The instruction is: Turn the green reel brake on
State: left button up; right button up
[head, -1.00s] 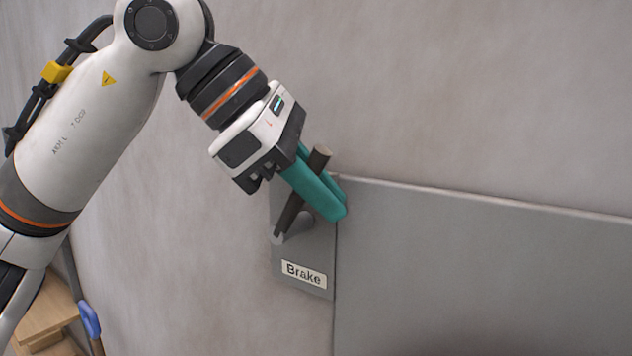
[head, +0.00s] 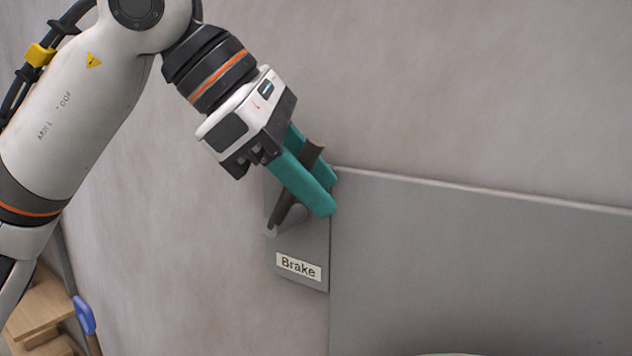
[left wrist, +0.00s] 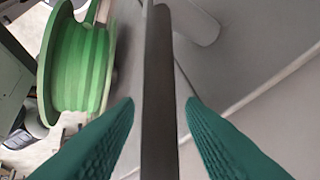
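The brake lever (head: 284,203) is a dark bar on a grey plate (head: 305,240) with a "Brake" label (head: 298,266). It leans, its upper end to the right, and joins a round grey hub (head: 294,215). My left gripper (head: 328,192) has its teal fingers on either side of the bar. In the left wrist view the lever (left wrist: 159,60) runs between the fingertips (left wrist: 160,103) with a narrow gap on each side, so the gripper is open around it. The green reel (left wrist: 80,65) shows at upper left there. My right gripper is out of view.
A large grey panel (head: 480,260) stands right of the brake plate, its top edge near the fingertips. A plain wall is behind. Wooden pieces (head: 40,305) and a blue-handled tool (head: 84,315) are at lower left. The space above the panel is clear.

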pick_arm(q)
jog(key=b+v, duration=0.1)
jog(key=v, duration=1)
jog(key=shift+r+b, duration=0.15)
jog(key=shift+b, duration=0.15)
jog(key=shift+s, duration=0.1)
